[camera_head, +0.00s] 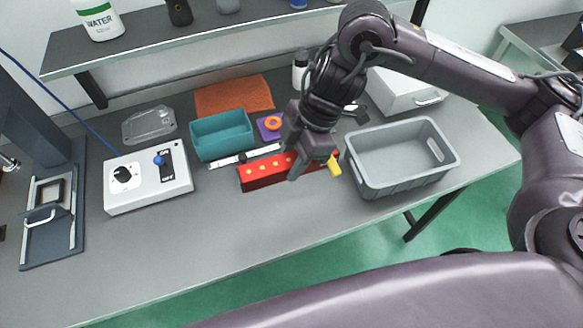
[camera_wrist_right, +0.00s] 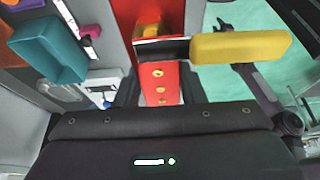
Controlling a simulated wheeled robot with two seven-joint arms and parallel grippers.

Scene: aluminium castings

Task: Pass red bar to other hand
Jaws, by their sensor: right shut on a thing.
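The red bar (camera_head: 262,174), with a row of yellow dots on top, is in the middle of the bench in the head view. My right gripper (camera_head: 311,167) is over its right end and shut on it, hiding part of it. In the right wrist view the red bar (camera_wrist_right: 159,100) runs away from the palm between my fingers. I cannot tell whether the bar touches the bench. A yellow piece (camera_head: 334,167) sticks out beside the right fingertip; it also shows in the wrist view (camera_wrist_right: 240,48), joined to a dark band. My left gripper is not in view.
A grey crate (camera_head: 408,179) stands close right of the gripper. Behind the bar are a teal bin (camera_head: 221,136), an orange cloth (camera_head: 233,95) and a purple piece with an orange ring (camera_head: 271,124). A white control box (camera_head: 148,181) stands left. The front bench is clear.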

